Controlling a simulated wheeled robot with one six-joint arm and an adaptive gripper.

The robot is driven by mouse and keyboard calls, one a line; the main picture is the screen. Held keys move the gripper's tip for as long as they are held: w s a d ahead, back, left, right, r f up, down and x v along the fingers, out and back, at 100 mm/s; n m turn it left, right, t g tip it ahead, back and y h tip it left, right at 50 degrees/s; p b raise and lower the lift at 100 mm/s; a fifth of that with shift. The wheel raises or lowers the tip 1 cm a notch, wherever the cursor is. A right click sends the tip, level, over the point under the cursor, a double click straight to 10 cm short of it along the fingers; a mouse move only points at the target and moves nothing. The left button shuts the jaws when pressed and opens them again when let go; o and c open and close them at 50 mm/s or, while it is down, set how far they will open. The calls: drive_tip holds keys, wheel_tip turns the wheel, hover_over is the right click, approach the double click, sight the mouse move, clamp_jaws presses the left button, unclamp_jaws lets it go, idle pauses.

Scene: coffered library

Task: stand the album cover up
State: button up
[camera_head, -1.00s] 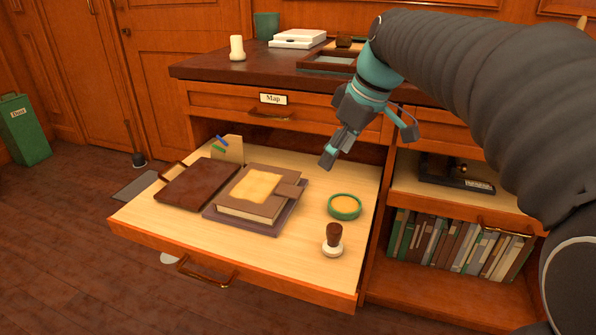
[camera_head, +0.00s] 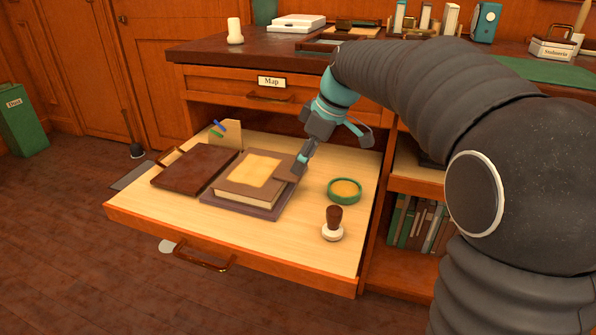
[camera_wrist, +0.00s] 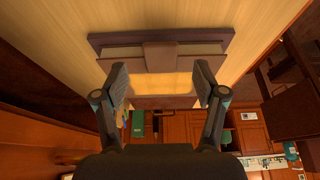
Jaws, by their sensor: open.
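The brown album (camera_head: 232,197) lies flat in the open drawer, its page block showing along the near side. Its album cover (camera_head: 233,184) is closed on top, with a pale yellow panel (camera_head: 253,171) and a brown tab (camera_head: 289,167) at its right edge. My gripper (camera_head: 299,169) is at the tab, tilted downward; whether it touches cannot be told. In the wrist view my gripper (camera_wrist: 160,72) is open, its fingers either side of the tab (camera_wrist: 161,57) and yellow panel (camera_wrist: 160,84), with nothing held.
The album rests on a purplish board (camera_head: 255,212). A dark brown folder (camera_head: 196,169) lies left of it. A green-rimmed round dish (camera_head: 344,191) and a stamp (camera_head: 333,224) stand to the right. The cabinet top (camera_head: 200,53) overhangs behind.

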drive_tip(key=shift+x, duration=1.7)
